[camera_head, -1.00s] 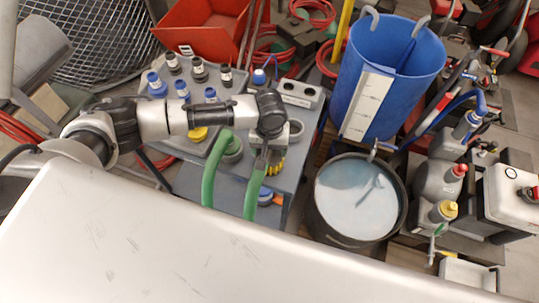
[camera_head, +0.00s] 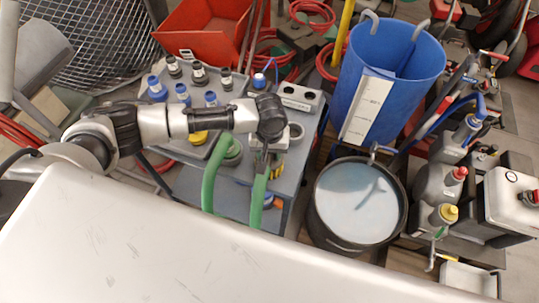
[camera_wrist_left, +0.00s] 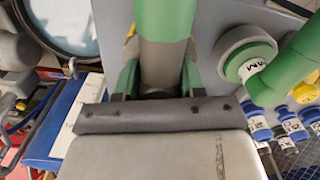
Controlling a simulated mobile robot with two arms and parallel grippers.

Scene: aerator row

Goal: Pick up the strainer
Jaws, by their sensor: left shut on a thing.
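My left gripper (camera_head: 262,165) reaches down over the grey bench, its arm coming in from the left. In the left wrist view its green fingers (camera_wrist_left: 158,80) are shut around a grey cylindrical piece (camera_wrist_left: 164,62). A green hose (camera_wrist_left: 164,15) continues from that piece; I take the grey piece to be the strainer, though its lower end is hidden by the gripper. In the head view the green hose (camera_head: 257,205) hangs below the gripper, and a second green length (camera_head: 213,175) runs beside it to a round fitting (camera_head: 232,152). My right gripper is not in view.
A black drum of pale liquid (camera_head: 355,200) stands right of the bench, with a tall blue bin (camera_head: 385,85) behind it. Several blue-capped bottles (camera_head: 157,88) stand on the bench's tray. Grey jugs (camera_head: 440,185) crowd the right side.

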